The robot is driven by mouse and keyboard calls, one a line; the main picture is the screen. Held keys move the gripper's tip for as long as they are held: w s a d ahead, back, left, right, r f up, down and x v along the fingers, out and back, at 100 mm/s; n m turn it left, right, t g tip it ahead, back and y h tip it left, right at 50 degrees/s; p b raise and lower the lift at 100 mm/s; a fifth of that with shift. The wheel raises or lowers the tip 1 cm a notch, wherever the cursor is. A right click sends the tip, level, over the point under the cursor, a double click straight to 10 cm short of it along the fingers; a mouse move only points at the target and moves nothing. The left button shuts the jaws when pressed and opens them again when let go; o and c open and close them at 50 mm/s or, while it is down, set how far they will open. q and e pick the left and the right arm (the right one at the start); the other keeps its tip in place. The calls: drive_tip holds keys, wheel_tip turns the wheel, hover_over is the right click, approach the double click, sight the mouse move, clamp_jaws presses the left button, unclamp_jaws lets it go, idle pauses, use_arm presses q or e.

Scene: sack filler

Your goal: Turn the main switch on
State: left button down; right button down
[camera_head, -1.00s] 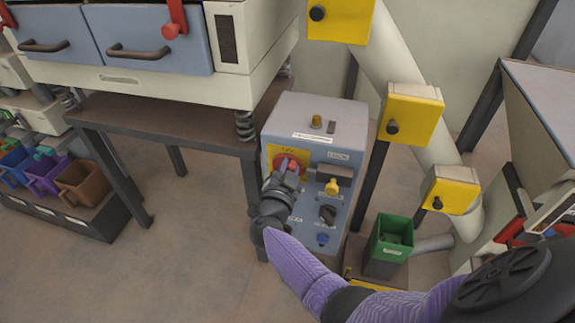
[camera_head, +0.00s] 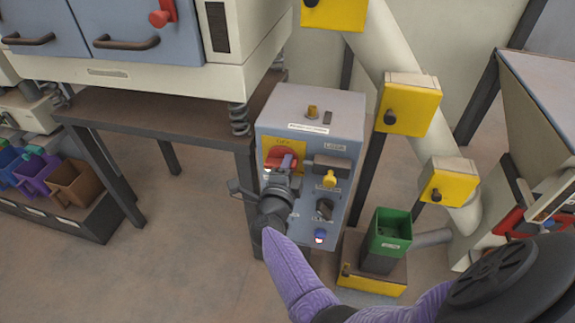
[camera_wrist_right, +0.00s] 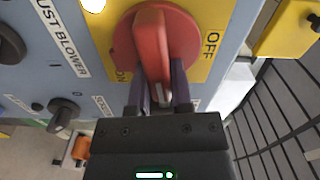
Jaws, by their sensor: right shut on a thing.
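The main switch (camera_head: 273,155) is a red rotary handle on a yellow plate (camera_head: 271,145), on the front of a grey-blue control box. It also shows close up in the right wrist view (camera_wrist_right: 150,45). OFF is lettered to the right of the handle there, and ON is partly hidden at its lower left. The handle's gripped end lies nearer the ON lettering. My right gripper (camera_head: 284,166) is shut on the handle, its two purple fingers on either side in the wrist view (camera_wrist_right: 160,95). My left gripper is not in view.
A brown table (camera_head: 160,110) stands at left. A green bin (camera_head: 390,232) and yellow boxes on a pipe are at right.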

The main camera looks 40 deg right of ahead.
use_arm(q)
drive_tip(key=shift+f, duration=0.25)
use_arm(e)
drive_tip(key=shift+f+m, duration=0.25)
drive_tip(key=shift+m, duration=0.35)
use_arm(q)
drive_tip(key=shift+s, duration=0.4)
use_arm(e)
drive_tip(key=c, duration=0.5)
unclamp_jaws()
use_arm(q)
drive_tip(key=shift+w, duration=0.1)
use_arm(e)
drive_tip(key=shift+r, duration=0.1)
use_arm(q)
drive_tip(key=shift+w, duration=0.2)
use_arm(e)
drive_tip(key=shift+a, duration=0.1)
